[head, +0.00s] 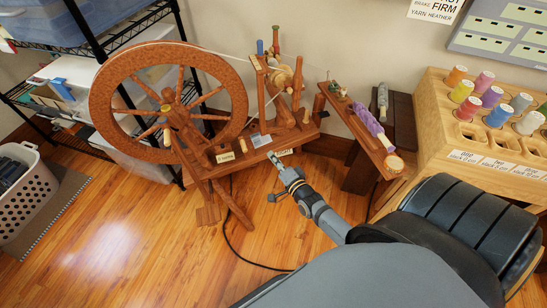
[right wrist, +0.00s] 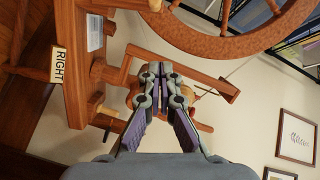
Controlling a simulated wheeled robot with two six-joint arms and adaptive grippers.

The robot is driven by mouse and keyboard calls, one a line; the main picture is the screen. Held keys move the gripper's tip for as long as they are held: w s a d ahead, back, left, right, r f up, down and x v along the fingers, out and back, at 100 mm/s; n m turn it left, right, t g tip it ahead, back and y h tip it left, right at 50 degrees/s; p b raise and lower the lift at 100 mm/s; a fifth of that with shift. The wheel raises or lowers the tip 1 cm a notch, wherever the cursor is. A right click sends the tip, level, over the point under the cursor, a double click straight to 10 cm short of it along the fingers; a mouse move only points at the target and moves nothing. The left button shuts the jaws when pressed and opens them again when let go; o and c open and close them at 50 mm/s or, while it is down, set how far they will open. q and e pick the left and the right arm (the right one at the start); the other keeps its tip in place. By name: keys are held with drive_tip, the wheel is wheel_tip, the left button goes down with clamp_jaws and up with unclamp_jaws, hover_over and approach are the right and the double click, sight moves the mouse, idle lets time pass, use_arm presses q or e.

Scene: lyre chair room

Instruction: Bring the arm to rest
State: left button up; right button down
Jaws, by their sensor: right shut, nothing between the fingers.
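My right arm (head: 335,225) reaches in from the lower right of the head view toward the wooden spinning wheel (head: 238,105). My right gripper (head: 274,158) is at the end of it, just in front of the wheel's wooden base, and I cannot tell whether it touches it. In the right wrist view the gripper (right wrist: 158,72) has its fingertips together, with nothing held. Behind them show the wheel's rim (right wrist: 210,40), wooden parts and a tag (right wrist: 58,65) reading RIGHT. My left gripper is not in view.
A side bench (head: 340,110) with a purple roll stands right of the wheel. A wooden rack (head: 440,120) with colored spools is at the right. A basket (head: 28,190) and wire shelf (head: 98,50) stand at the left. A dark cable crosses the floor. The floor at lower left is clear.

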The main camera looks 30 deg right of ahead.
drive_tip(key=s+f+n+g, duration=0.55)
drive_tip(key=s+f, duration=0.35)
drive_tip(key=f, duration=0.5)
drive_tip(key=s+f+n+g, duration=0.55)
drive_tip(key=s+f, duration=0.45)
drive_tip(key=f, duration=0.4)
drive_tip(key=s+a+f+n+g, duration=0.25)
drive_tip(key=s+f+g, duration=0.25)
drive_tip(key=s, duration=0.6)
use_arm(q)
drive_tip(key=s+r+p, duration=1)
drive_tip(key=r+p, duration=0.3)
drive_tip(key=p, duration=0.6)
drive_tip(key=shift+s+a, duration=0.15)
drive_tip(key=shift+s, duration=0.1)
use_arm(e)
drive_tip(key=s+d+r, duration=0.1)
drive_tip(key=s+r, duration=0.9)
drive_tip(key=r, duration=0.3)
drive_tip(key=shift+d+n+h, duration=0.25)
drive_tip(key=shift+n+h, duration=0.05)
drive_tip(key=shift+n, duration=0.15)
